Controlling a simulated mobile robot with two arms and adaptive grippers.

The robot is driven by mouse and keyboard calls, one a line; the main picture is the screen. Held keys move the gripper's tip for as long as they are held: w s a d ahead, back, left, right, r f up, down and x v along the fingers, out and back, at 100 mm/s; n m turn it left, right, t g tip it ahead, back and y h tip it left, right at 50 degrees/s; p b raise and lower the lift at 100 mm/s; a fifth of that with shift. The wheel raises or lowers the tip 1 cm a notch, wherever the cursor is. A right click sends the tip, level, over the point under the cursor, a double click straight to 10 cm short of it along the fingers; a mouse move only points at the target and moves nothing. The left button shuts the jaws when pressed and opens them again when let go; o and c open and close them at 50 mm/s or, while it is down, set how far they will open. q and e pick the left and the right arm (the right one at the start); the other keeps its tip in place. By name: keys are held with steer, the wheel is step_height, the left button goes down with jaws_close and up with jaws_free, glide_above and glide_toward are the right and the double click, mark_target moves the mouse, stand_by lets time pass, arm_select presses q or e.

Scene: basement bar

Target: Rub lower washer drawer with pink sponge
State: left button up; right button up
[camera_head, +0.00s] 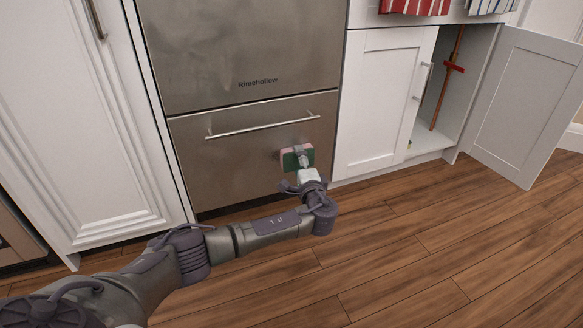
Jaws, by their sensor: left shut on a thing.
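The lower washer drawer (230,160) is a shut stainless steel front with a long horizontal handle (262,125), below a larger steel panel marked "Rimehollow". My left gripper (302,158) is shut on the pink sponge (287,151), which also has a dark green side. The sponge is at the right part of the lower drawer front, below the handle's right end. It appears against or very close to the steel; the exact contact cannot be told. The gripper covers part of the sponge. My right gripper is not in view.
White cabinets stand on both sides. At the right, a cabinet door (527,100) hangs open out over the floor, with a brown pole (445,85) inside the cabinet. Red and blue striped cloths hang at the top right. The wooden floor (430,255) in front is clear.

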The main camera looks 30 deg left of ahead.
mark_target(262, 162)
arm_select(q)
steer(key=shift+s+a+r+p, duration=0.1)
steer(key=shift+s+a+p, duration=0.35)
steer(key=shift+p, duration=0.6)
steer(key=shift+s+a+p, duration=0.55)
steer(key=shift+s, duration=0.05)
steer(key=shift+s+a+p, duration=0.65)
steer(key=shift+s+p, duration=0.15)
steer(key=shift+s+a+p, duration=0.4)
steer(key=shift+s+a, duration=0.15)
steer(key=shift+s, duration=0.1)
steer(key=shift+s+a+p, duration=0.65)
steer(key=shift+s, duration=0.05)
steer(key=shift+s+a+p, duration=0.3)
steer(key=shift+s+a, duration=0.25)
steer(key=shift+s, duration=0.1)
